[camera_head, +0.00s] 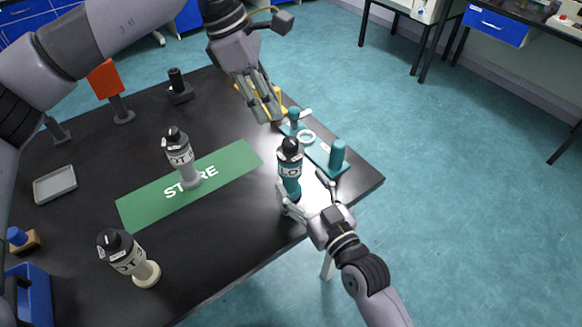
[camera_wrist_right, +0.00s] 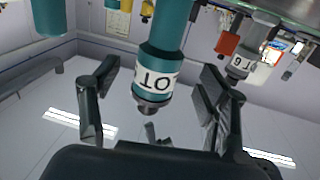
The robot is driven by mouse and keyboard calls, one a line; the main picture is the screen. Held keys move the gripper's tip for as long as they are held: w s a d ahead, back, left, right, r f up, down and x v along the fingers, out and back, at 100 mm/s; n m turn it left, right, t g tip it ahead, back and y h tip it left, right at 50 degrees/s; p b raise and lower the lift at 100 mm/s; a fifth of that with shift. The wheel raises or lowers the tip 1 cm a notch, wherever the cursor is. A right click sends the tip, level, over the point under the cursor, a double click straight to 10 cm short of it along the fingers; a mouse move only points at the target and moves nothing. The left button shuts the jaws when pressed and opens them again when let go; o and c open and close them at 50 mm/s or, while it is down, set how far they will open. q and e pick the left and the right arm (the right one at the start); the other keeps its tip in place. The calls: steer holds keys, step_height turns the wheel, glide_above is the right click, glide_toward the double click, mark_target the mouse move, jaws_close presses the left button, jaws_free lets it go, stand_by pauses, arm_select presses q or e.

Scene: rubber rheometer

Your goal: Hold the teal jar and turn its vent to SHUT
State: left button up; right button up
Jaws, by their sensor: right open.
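The teal jar (camera_head: 291,187) stands upright near the table's right front edge, with a black top and a white lettered band. In the right wrist view the teal jar (camera_wrist_right: 163,52) appears upside down between my finger pads. My right gripper (camera_head: 306,195) is open, its fingers on either side of the jar's lower body; the wrist view shows gaps beside the jar (camera_wrist_right: 156,82). My left gripper (camera_head: 265,105) hangs above and behind the jar, pointing down, apart from it. Its finger opening is unclear. The vent's setting is too small to read.
A teal stand (camera_head: 322,154) with posts and a white ring is close behind the jar. A grey-white bottle (camera_head: 188,170) stands on the green mat (camera_head: 140,208); a cream bottle (camera_head: 145,273) stands front left. Something yellow (camera_head: 279,92) shows behind my left gripper. The black table (camera_head: 225,225) is bare before the mat.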

mark_target(290, 141)
steer(key=x, duration=0.5)
steer(key=shift+w+a, duration=0.15)
steer(key=shift+w, duration=0.2)
steer(key=c, duration=1.3)
arm_select(q)
steer(key=shift+o, duration=1.2)
steer(key=shift+d+r, duration=0.1)
steer(key=shift+d, duration=0.1)
arm_select(e)
steer(key=shift+c, duration=0.4)
arm_select(q)
steer(key=shift+o, duration=0.6)
steer(key=shift+d+r+n+y, duration=0.2)
steer(key=shift+d+n+y, duration=0.1)
steer(key=shift+d+y, duration=0.1)
steer(key=d+f+n+y, duration=0.1)
steer(key=f, duration=0.2)
steer(key=d+f+n+y, duration=0.1)
steer(key=f, duration=0.2)
steer(key=d+f+y, duration=0.1)
steer(key=f, duration=0.2)
steer(key=shift+f+n, duration=0.35)
steer(key=shift+n, duration=0.05)
steer(key=shift+c, duration=0.4)
